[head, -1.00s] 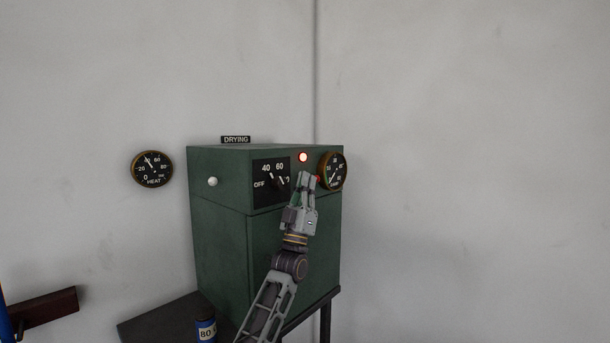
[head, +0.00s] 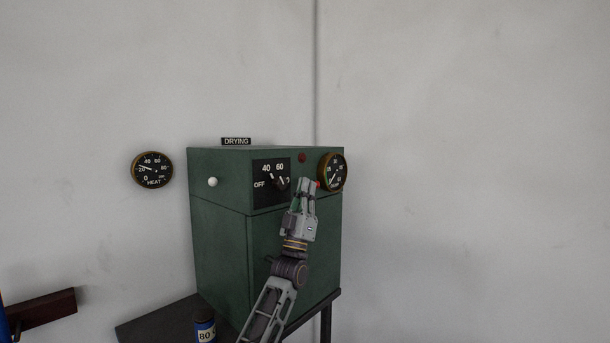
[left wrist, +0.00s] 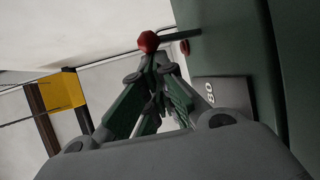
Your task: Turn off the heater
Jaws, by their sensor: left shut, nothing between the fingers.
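The heater is a green cabinet (head: 218,234) against the wall. Its black dial panel (head: 262,171) reads OFF, 40, 60 and a partly hidden mark, with a dark knob (head: 282,184). A red lamp (head: 302,157) above is dark. My left gripper (head: 308,184) is shut and empty in front of the cabinet, just right of the knob. A red ball (head: 318,184) shows beside its fingertips. In the left wrist view, the red ball (left wrist: 149,41) sits on a dark rod just beyond the fingertips (left wrist: 159,64); whether they touch is unclear. My right gripper is out of view.
A round HEAT gauge (head: 152,169) hangs on the wall at left, and another gauge (head: 332,172) is on the cabinet's right. A white knob (head: 212,182) is on its left side. A labelled can (head: 204,328) stands below. The wall at right is clear.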

